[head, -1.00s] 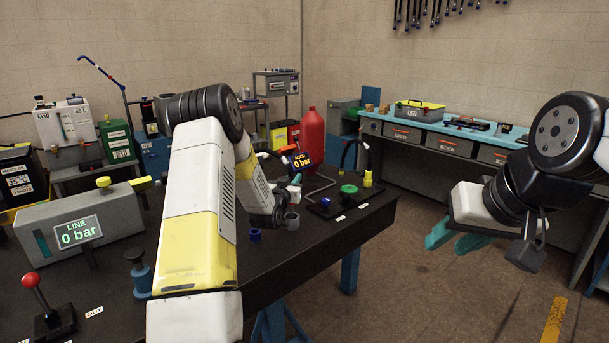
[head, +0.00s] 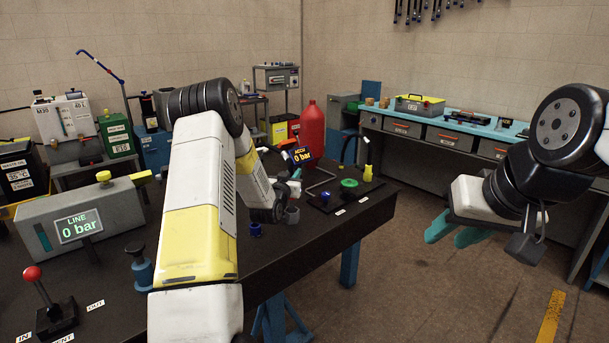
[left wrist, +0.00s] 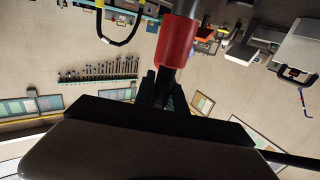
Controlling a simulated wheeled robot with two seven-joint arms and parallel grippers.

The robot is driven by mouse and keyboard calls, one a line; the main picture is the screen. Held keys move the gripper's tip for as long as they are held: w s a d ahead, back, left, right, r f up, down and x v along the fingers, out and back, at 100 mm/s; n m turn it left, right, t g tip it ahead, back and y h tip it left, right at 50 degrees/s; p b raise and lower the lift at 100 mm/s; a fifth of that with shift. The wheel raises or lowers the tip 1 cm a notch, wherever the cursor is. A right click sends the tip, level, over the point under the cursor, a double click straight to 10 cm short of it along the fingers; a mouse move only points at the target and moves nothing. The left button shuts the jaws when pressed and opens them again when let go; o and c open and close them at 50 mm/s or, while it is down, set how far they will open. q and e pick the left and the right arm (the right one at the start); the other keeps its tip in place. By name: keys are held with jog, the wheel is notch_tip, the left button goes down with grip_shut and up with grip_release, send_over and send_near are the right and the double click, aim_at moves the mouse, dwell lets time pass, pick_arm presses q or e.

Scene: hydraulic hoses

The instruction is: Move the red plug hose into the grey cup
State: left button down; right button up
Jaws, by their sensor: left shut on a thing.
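The red plug (left wrist: 176,42) shows large in the left wrist view. My left gripper (left wrist: 166,88) is shut on the plug hose's dark part beside the red sleeve. In the head view my left gripper (head: 294,184) is small and partly behind its own arm, above and near the grey cup (head: 292,215). I cannot make out the red plug there. The grey cup stands on the dark table (head: 300,252), partly overlapped by my left wrist. My right gripper (head: 452,238) hangs clear of the table at the right, with its teal fingers apart and empty.
A blue cup (head: 256,230) stands left of the grey cup. Right of it are a green round part (head: 349,184) and a yellow-ended hose (head: 368,173). Floor is open at the right.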

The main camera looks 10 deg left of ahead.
pick_arm(q)
jog(key=shift+f, duration=0.1)
dwell(0.6)
jog(key=shift+f, duration=0.3)
jog(key=shift+f, duration=2.4)
jog(key=c, duration=1.3)
grip_release()
jog(key=shift+s, duration=0.1)
jog(key=s, duration=0.7)
jog(key=shift+s+a, duration=0.3)
